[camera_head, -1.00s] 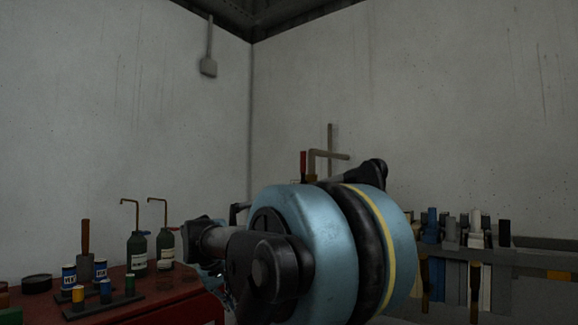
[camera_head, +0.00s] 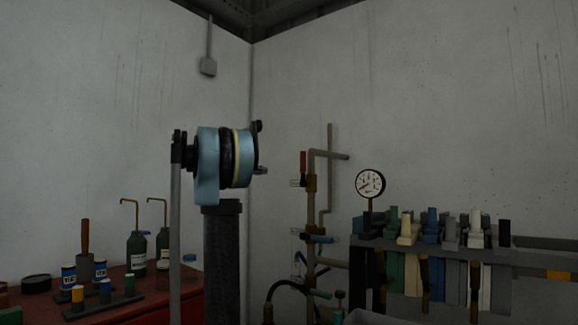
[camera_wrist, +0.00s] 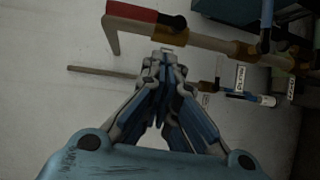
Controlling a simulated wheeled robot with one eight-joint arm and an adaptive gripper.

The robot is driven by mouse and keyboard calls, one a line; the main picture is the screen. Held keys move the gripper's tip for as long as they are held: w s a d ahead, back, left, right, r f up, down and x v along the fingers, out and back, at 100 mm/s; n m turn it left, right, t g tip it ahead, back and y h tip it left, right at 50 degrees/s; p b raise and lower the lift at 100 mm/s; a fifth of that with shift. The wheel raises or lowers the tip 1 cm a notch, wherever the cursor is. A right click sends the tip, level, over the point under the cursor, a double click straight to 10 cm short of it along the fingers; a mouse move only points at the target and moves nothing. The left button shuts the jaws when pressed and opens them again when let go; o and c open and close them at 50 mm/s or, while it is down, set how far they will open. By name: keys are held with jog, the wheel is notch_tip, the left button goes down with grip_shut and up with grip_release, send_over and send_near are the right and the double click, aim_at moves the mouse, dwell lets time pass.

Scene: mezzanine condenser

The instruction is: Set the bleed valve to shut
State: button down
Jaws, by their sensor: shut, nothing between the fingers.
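The pipework (camera_head: 311,215) stands in the corner, with several valves. One has an upright red handle (camera_head: 303,162), which also shows at the top left of the wrist view (camera_wrist: 135,12). Lower down is a blue handle (camera_head: 318,239) lying level; a blue handle also shows at the top of the wrist view (camera_wrist: 267,20). White tags (camera_wrist: 240,77) hang by the valves, too small and turned to read, so I cannot tell which is the bleed valve. My gripper (camera_wrist: 163,58) is shut and empty, apart from the handles, with the red handle above left of its tips.
A pressure gauge (camera_head: 370,184) stands right of the pipes, above a rack (camera_head: 365,243) of hanging tools. A red cabinet (camera_head: 150,300) with bottles and cans is at the left. A dark hose (camera_head: 285,286) curves low by the pipes.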

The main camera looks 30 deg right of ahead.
aim_at(303, 166)
notch_tip(303, 166, up, 4)
jog(key=w+d+h, duration=0.1)
jog(key=w, duration=0.2)
jog(key=s+d, duration=0.5)
jog(key=d, duration=0.7)
jog(key=shift+d+g, duration=0.15)
jog(key=shift+g, duration=0.25)
jog(key=shift+s+r, duration=0.1)
jog(key=shift+s+d+r+m, duration=0.1)
jog(key=shift+s+r+m, duration=0.05)
jog(key=shift+s+m, duration=0.3)
